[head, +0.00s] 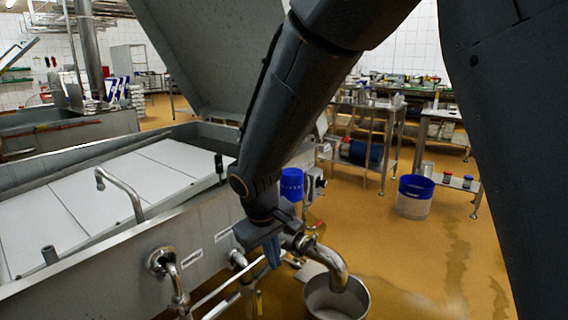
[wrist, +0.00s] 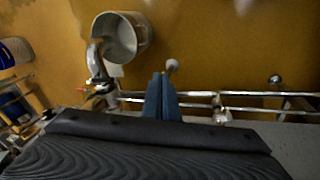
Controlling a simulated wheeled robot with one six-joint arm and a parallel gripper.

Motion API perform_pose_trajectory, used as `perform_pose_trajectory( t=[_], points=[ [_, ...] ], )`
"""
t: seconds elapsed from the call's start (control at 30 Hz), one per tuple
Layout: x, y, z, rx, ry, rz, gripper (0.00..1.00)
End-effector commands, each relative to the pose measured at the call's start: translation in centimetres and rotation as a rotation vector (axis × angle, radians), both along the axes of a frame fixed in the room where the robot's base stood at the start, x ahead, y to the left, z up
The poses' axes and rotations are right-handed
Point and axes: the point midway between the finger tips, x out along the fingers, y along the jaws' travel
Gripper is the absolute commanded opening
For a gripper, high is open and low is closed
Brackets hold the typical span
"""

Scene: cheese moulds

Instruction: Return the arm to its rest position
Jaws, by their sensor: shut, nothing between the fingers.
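My arm hangs down across the middle of the head view, in front of a steel vat (head: 185,225). My gripper (head: 272,258) is at its lower end, beside the vat's front wall and left of a curved outlet pipe (head: 332,262). In the wrist view the blue fingers of my gripper (wrist: 163,85) are together with nothing between them. They point out over the pipes and the brown floor.
A steel bucket (head: 337,300) stands under the outlet pipe; it also shows in the wrist view (wrist: 122,38). A white tub with a blue rim (head: 414,197) stands on the floor to the right. Steel tables (head: 372,110) stand behind.

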Motion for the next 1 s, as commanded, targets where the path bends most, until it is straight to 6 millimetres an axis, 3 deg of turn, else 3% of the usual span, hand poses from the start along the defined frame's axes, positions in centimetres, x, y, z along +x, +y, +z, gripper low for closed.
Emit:
perform_pose_trajectory(
  t=[0.1, 0.3, 0.5, 0.8, 1.0],
  points=[
    [-3.3, -4.7, 2.6, 0.029, 0.042, -0.109, 0.0],
    [-9.7, -10.2, 5.0, 0.088, 0.122, -0.26, 0.0],
    [-14.1, -12.5, 6.0, 0.139, 0.171, -0.346, 0.0],
    [-18.9, -14.0, 6.5, 0.204, 0.221, -0.431, 0.0],
    [-19.7, -14.8, 7.5, 0.213, 0.23, -0.465, 0.0]
  ],
)
